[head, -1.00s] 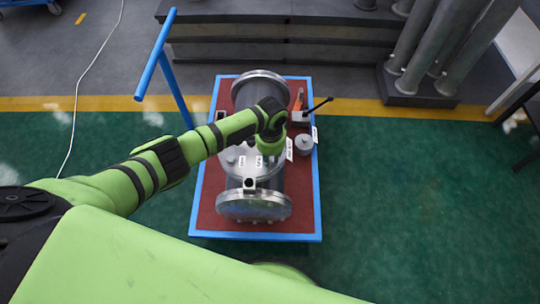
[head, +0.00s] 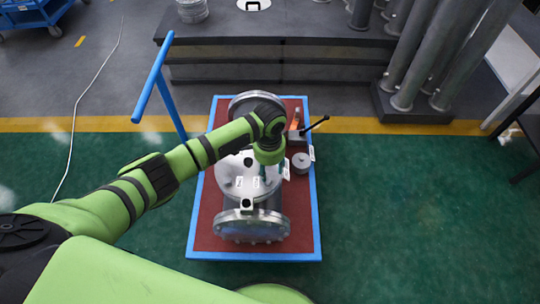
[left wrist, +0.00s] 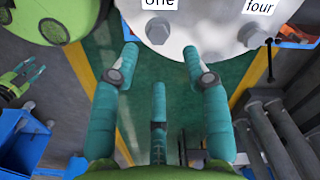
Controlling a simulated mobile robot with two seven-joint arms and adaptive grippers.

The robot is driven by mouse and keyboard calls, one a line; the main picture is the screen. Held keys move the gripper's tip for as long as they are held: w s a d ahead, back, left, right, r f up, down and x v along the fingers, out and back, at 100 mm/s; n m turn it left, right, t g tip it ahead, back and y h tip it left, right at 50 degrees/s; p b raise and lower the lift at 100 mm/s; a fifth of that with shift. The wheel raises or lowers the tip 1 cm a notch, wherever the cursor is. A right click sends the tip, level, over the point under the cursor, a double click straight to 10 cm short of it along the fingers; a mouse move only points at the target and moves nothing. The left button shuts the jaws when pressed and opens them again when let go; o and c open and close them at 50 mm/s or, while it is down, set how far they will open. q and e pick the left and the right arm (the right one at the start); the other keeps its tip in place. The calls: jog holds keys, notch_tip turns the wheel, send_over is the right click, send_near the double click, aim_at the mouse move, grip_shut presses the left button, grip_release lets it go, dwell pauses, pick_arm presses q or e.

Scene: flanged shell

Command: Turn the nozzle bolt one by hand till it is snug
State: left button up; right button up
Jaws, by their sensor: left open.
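The grey shell (head: 232,226) lies on a cart, with a pale round nozzle flange (head: 232,170) on top. My left gripper (head: 266,180) points down over the flange's right side. In the left wrist view its teal fingers (left wrist: 160,52) are spread and hold nothing. Nozzle bolt one (left wrist: 158,31), a grey hex head under the label "one", lies just beyond the two front fingertips, roughly centred between them and apart from them. Another bolt (left wrist: 251,37) sits by the label "four". My right gripper (left wrist: 26,74) shows small at the left; its jaw state is unclear.
The red-topped cart (head: 209,225) has a blue frame and a tall blue handle (head: 152,78). A grey round part (head: 301,162) and a black-handled tool (head: 312,126) lie right of the shell. Grey pipes (head: 425,60) stand at the back right. Green floor around is clear.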

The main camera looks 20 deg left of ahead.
aim_at(270, 179)
pick_arm(q)
notch_tip(270, 179, up, 7)
jog(key=shift+r, duration=0.15)
dwell(0.5)
